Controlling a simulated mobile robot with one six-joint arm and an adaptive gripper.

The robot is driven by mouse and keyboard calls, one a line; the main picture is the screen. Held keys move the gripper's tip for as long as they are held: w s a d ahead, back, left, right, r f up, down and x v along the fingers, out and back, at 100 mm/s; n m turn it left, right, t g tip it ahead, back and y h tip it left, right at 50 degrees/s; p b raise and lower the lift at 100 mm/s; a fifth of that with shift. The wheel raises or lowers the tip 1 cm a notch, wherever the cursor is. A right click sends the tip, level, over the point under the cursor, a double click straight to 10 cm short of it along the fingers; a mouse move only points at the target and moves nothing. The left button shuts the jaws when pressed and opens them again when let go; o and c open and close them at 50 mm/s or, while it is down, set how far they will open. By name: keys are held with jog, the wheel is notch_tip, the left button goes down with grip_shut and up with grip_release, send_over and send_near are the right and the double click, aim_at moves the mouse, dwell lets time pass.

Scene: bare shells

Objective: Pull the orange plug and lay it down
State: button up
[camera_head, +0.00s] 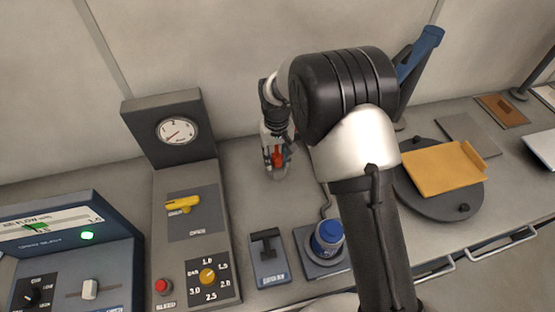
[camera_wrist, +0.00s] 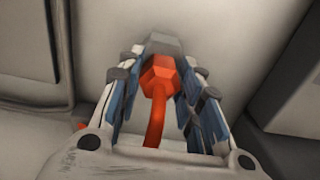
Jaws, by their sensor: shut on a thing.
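The orange plug (camera_wrist: 158,78) sits between the blue-padded fingers of my gripper (camera_wrist: 160,85) in the wrist view. Its orange tail curves down toward the palm. A grey six-sided piece (camera_wrist: 164,42) lies beyond its far end; I cannot tell whether this is part of the plug or a socket. In the head view my gripper (camera_head: 277,160) is shut on the plug (camera_head: 278,156), near the back of the counter, right of the gauge panel. My fingers partly hide the plug, and its contact with anything below is unclear.
Left stand a gauge panel (camera_head: 160,139) with a yellow handle (camera_head: 183,204) and a blue meter box (camera_head: 105,243). In front are a black-handled switch box (camera_head: 268,271) and a blue knob (camera_head: 328,236). Right is a dark round plate (camera_head: 431,207) bearing an orange-yellow board (camera_head: 440,170).

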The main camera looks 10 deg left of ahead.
aim_at(277, 156)
grip_shut()
jog(key=shift+r, duration=0.2)
jog(key=shift+r+p, duration=2.05)
jog(key=shift+r, duration=0.75)
